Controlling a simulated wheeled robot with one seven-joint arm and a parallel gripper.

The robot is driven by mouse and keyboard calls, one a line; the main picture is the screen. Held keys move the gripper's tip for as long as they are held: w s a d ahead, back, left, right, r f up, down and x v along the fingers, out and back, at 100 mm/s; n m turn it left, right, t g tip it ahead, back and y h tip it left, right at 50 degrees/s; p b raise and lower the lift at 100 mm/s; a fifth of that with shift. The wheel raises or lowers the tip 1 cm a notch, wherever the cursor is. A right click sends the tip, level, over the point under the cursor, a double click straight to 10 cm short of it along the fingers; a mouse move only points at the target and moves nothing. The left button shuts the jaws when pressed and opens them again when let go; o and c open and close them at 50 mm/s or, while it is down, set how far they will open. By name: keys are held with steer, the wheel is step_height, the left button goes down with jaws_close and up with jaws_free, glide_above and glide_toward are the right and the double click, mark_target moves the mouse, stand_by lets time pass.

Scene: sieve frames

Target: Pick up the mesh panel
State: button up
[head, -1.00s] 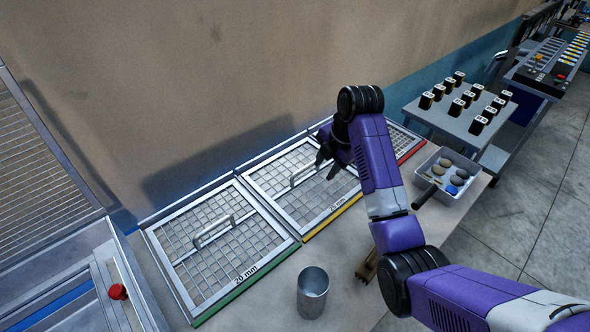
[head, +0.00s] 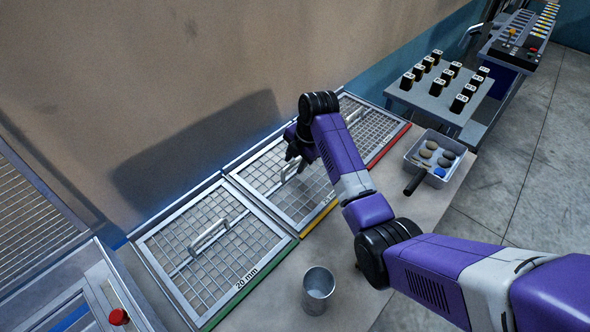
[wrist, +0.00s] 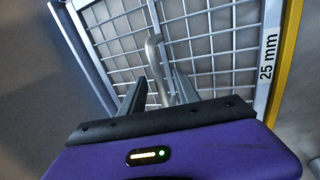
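Three framed mesh panels lie in a row on the bench: a green-edged 20 mm panel (head: 172,268), a yellow-edged 25 mm panel (head: 302,212), and a red-edged panel (head: 388,148) partly behind my arm. Each has a raised bar handle. My gripper (head: 294,163) is low over the yellow-edged panel at its handle (head: 286,173). In the wrist view, my gripper (wrist: 158,93) is open, with the handle (wrist: 154,58) between its two fingers. Contact cannot be told. The 25 mm label (wrist: 268,57) shows at right.
A metal cup (head: 318,288) stands in front of the panels. A grey tray (head: 412,160) of several stones sits at the bench's right end. A side table (head: 432,105) holds several black containers. The wall rises close behind. A red button (head: 119,317) is at lower left.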

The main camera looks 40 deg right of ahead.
steer(key=shift+w+f, duration=0.1)
steer(key=shift+f, duration=0.3)
steer(key=shift+c, duration=0.2)
jaws_close()
stand_by(0.6)
steer(key=shift+r, duration=0.1)
